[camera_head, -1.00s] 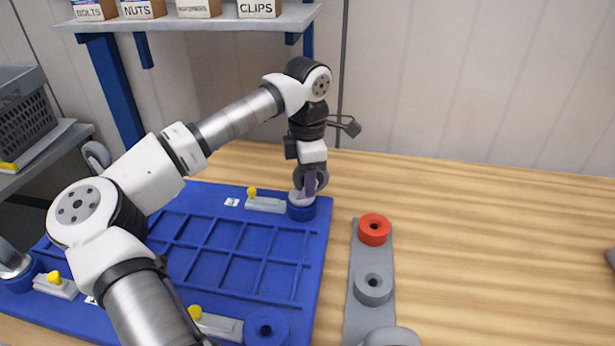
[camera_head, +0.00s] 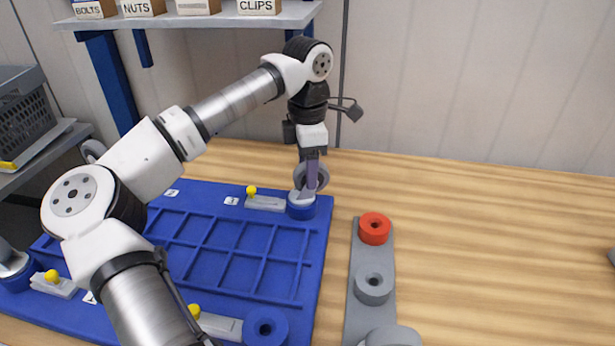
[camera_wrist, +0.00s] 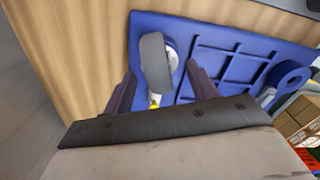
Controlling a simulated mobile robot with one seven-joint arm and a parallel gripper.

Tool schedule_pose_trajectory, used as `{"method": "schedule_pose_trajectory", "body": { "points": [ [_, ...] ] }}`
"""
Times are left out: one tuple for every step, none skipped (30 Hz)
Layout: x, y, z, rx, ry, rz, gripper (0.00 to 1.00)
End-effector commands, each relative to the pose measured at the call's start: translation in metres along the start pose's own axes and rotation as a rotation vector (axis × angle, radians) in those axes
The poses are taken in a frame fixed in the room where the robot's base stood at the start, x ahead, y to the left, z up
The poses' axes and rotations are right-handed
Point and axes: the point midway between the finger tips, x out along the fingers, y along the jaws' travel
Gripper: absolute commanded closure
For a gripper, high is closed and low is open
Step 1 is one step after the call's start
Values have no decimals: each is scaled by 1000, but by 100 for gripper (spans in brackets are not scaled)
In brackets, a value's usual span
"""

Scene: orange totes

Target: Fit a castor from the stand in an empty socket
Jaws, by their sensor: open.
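A castor with a grey wheel (camera_head: 322,177) stands upright in the blue socket (camera_head: 301,209) at the back right corner of the blue board (camera_head: 318,240). My gripper (camera_head: 311,186) is over it, pointing down. In the wrist view the castor wheel (camera_wrist: 155,62) lies between my open fingers (camera_wrist: 162,78), with gaps on both sides. The front right socket (camera_head: 267,328) is empty. The grey stand (camera_head: 357,290) right of the board has an empty red-ringed seat (camera_head: 375,229) and an empty grey seat (camera_head: 373,287). A grey rounded part (camera_head: 392,337) at its near end is cut off by the frame.
Latches with yellow knobs sit beside the sockets, one by the back right socket (camera_head: 266,203). A castor part (camera_head: 14,262) shows at the left socket. A shelf with labelled boxes (camera_head: 259,6) hangs behind. The wooden table (camera_head: 500,250) to the right is clear.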

Motion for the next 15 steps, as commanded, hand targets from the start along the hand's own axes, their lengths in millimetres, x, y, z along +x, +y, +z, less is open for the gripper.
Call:
{"method": "schedule_pose_trajectory", "body": {
  "points": [
    [-11,1,0,-2,0,6,42],
    [-18,1,0,-2,1,5,42],
    [-28,1,0,-1,0,5,42],
    [-36,1,0,-1,0,6,42],
    [-43,1,0,-2,1,5,42],
    [-52,0,1,-1,0,5,42],
    [-59,1,1,-2,0,5,42],
    [-65,1,0,-1,1,5,42],
    [-73,1,0,-1,0,4,42],
    [-78,0,0,0,0,4,42],
    [-83,0,0,-1,0,4,42],
    [-89,1,0,-1,0,3,42],
    [-93,0,0,-1,0,4,42],
    [-97,0,0,-1,0,3,42],
    [-100,0,0,-1,0,2,42]
  ]
}}
